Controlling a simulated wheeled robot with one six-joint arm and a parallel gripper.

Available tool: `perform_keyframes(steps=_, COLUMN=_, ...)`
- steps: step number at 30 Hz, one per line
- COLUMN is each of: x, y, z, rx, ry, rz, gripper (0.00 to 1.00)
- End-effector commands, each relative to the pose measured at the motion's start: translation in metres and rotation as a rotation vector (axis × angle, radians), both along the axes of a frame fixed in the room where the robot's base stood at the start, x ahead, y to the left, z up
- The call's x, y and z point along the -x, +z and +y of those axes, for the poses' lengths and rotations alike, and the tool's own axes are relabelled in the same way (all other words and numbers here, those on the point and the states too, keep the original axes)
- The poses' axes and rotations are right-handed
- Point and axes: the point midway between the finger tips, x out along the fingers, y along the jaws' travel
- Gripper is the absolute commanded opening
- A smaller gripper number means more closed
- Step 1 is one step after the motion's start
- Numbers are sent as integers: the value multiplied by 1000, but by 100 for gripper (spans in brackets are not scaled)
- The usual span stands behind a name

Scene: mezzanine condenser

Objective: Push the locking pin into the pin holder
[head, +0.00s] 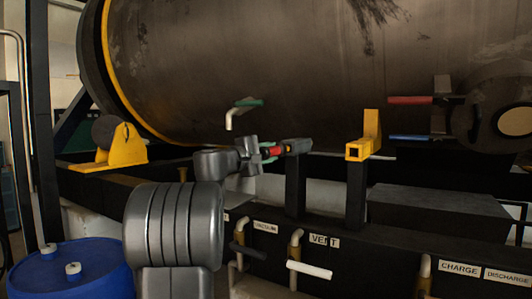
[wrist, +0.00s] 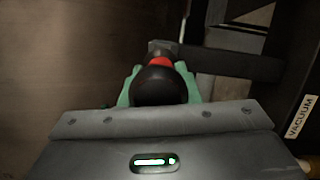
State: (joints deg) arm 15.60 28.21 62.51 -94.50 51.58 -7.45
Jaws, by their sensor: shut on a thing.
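The locking pin (head: 276,150) is red and black and lies roughly level in the head view. In the wrist view the pin (wrist: 160,84) shows a round black end with a red band beyond it. My gripper (head: 268,152) has green fingers and is shut on the pin; the fingers (wrist: 158,88) flank the black end. The pin's far end meets a dark block (head: 297,145) on top of a black post, which looks like the pin holder. How deep the pin sits in it is hidden.
A yellow square-tube bracket (head: 359,149) stands on a post to the right. The large tank (head: 250,70) is above and behind. Below are a rail with labels and valve handles, including a white handle (head: 309,270). A blue drum (head: 70,275) stands at lower left.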

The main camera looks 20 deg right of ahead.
Motion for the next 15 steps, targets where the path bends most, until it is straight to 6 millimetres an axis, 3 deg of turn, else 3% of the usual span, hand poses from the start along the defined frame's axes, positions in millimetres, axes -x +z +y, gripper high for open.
perform_keyframes(steps=15, x=-18, y=3, z=-24, rx=3, ry=-1, rz=-2, gripper=0)
